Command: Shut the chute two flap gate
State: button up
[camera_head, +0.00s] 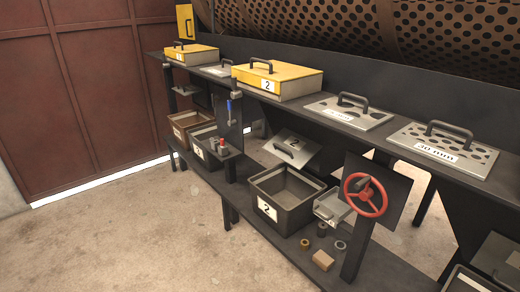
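A grey flap plate (301,152) with a dark bar handle (284,150) hangs tilted under the upper shelf, above and behind an open dark bin labelled 2 (305,214). It appears to be the chute two flap gate, and it slopes outward, apart from the bin's rim. A small label on the plate is too small to read. A yellow-topped box labelled 2 (300,88) sits on the upper shelf above it. My gripper is not in view, and nothing touches the flap.
A red handwheel (381,204) on a dark panel stands right of bin 2. A small grey tray (326,207), rings and a block (323,260) lie nearby. Bins (186,124) stand left; perforated plates (443,149) lie on the upper shelf. The front floor (130,235) is clear.

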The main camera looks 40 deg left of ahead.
aim_at(297, 151)
jog(key=u, duration=1.3)
jog(key=i+j+u, duration=0.15)
jog(key=i+j, duration=0.15)
jog(key=i, duration=0.2)
jog(key=i+j+u, duration=0.1)
jog(key=i+j, duration=0.15)
jog(key=i, duration=0.3)
jog(key=i+j+u, duration=0.15)
jog(key=i, duration=0.35)
jog(key=i+l+u, duration=0.1)
jog(key=i, duration=0.35)
jog(key=i+l+u, duration=0.1)
jog(key=i+l, duration=0.15)
jog(key=i, duration=0.2)
